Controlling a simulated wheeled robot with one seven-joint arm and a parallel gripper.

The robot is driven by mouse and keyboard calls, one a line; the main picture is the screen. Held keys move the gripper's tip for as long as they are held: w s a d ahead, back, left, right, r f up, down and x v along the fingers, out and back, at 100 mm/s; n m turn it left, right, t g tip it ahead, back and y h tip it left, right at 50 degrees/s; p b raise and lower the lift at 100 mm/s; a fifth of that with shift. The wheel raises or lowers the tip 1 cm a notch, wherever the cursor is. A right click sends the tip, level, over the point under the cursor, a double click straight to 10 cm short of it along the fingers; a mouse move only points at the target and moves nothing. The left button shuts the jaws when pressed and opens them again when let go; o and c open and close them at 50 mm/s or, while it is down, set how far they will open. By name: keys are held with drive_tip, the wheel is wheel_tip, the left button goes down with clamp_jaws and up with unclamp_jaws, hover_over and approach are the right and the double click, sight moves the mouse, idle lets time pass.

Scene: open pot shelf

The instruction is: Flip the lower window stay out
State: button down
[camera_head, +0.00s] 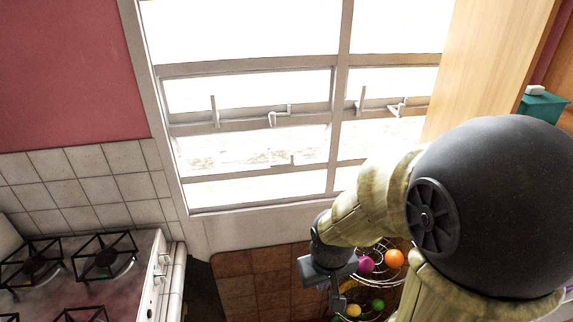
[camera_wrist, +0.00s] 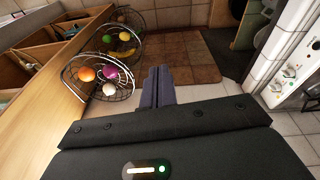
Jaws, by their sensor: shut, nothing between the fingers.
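The window (camera_head: 262,66) fills the upper middle of the head view, with white frames and bright panes. A small lower window stay (camera_head: 291,161) stands up from the lower bar of the left window section; its exact pose is too small to tell. My gripper (camera_head: 336,298) is below the window sill, to the right of and lower than the stay, well apart from it. It points downward, and my arm hides part of the right window section. In the wrist view the fingers (camera_wrist: 157,86) are together and hold nothing. The stay is not visible in the wrist view.
Larger stays (camera_head: 279,116) sit on the bar above. A wire fruit rack (camera_wrist: 97,76) with several fruits stands near my gripper. A gas stove (camera_head: 95,270) is at lower left. A wooden cabinet (camera_head: 488,65) is at right. Brown floor tiles (camera_wrist: 180,62) are clear.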

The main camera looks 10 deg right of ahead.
sight(291, 159)
drive_tip(key=w+d+f+n+h, duration=0.2)
drive_tip(key=w+d+n+h, duration=0.2)
drive_tip(key=w+n+h, duration=0.7)
drive_tip(key=w+a+r+n+t, duration=0.2)
drive_tip(key=w+a+n+t, duration=0.4)
drive_tip(key=w+n, duration=0.2)
drive_tip(key=w+a+r+n+t+b, duration=0.1)
drive_tip(key=w+a+r+n+t, duration=0.2)
drive_tip(key=w+a+n+t, duration=0.3)
drive_tip(key=w+a+n, duration=0.1)
drive_tip(key=w+n, duration=0.1)
drive_tip(key=w, duration=0.2)
drive_tip(key=shift+w+y, duration=0.3)
drive_tip(key=shift+w, duration=0.2)
drive_tip(key=p+x, duration=0.2)
drive_tip(key=x, duration=0.2)
drive_tip(key=p+x, duration=0.2)
drive_tip(key=x, duration=0.2)
drive_tip(key=p+x, duration=0.2)
drive_tip(key=x, duration=0.2)
drive_tip(key=shift+d+r, duration=0.25)
drive_tip(key=shift+r, duration=0.05)
drive_tip(key=shift+w+d+f+p, duration=0.15)
drive_tip(key=shift+w+d+p, duration=0.2)
drive_tip(key=shift+w, duration=0.2)
